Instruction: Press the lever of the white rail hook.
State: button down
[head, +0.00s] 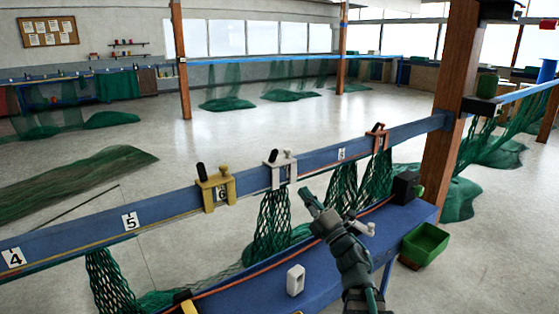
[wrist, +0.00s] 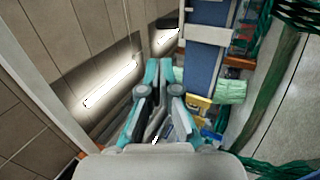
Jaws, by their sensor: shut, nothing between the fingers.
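The white rail hook (head: 281,172) sits on the blue rail in the head view, between a yellow hook and a red hook. Its black-tipped lever (head: 272,156) sticks up at its left side. Dark green netting (head: 270,222) hangs below it. My gripper (head: 307,194) is to the right of and a little below the white hook, apart from it in the picture, pointing up and left. In the wrist view my gripper (wrist: 159,66) has its fingers together with nothing between them. I cannot make out the white hook surely in the wrist view.
The yellow hook (head: 215,189) and red hook (head: 378,138) stand on the same blue rail (head: 75,225). A blue bench (head: 335,268) below carries a white block (head: 295,280). A wooden post (head: 455,110) and green bin (head: 425,244) are at the right.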

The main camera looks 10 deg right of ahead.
aim_at(276, 153)
jog(key=shift+w, duration=0.1)
jog(key=p+x, duration=0.5)
jog(key=x, duration=0.9)
jog(key=shift+f, duration=0.1)
jog(key=shift+a+r+p, duration=0.1)
jog(key=shift+r+p, duration=0.15)
jog(key=shift+p, duration=0.15)
jog(key=shift+g, duration=0.3)
